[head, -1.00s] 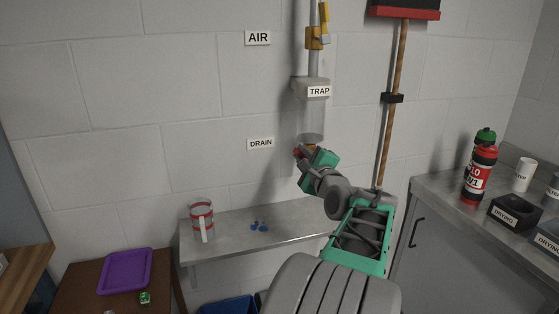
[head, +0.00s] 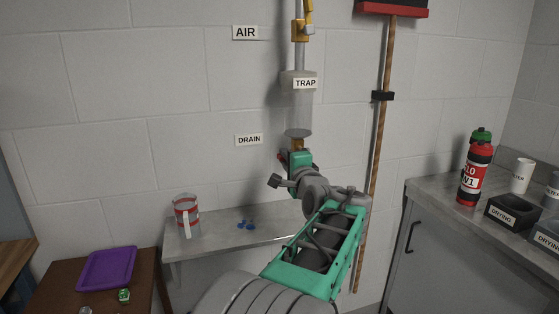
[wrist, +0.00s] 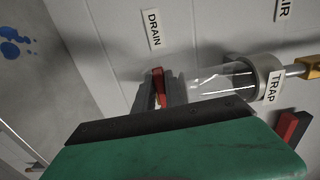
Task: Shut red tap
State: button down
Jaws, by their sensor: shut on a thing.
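The red tap (head: 281,156) is at the foot of the clear trap (head: 298,115), under its brass fitting (head: 297,144). Only a small red part shows beside my gripper (head: 292,158). My gripper is shut on the tap; its green body hides most of the contact. In the wrist view, a red lever-like piece (wrist: 159,87) stands against dark parts at the trap's lower end, near the DRAIN label (wrist: 154,29). I cannot tell the lever's exact angle.
A red-and-black piece (wrist: 290,127) shows at the wrist view's right; what it is is unclear. A broom (head: 382,130) hangs right of the trap. A counter (head: 440,200) stands right.

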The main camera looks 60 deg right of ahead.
jog(key=c, duration=1.5)
grip_release()
jog(key=shift+s, duration=0.1)
jog(key=v, duration=0.7)
jog(key=shift+s+a+b, duration=0.2)
jog(key=shift+a+b, duration=0.05)
jog(key=shift+b, duration=0.05)
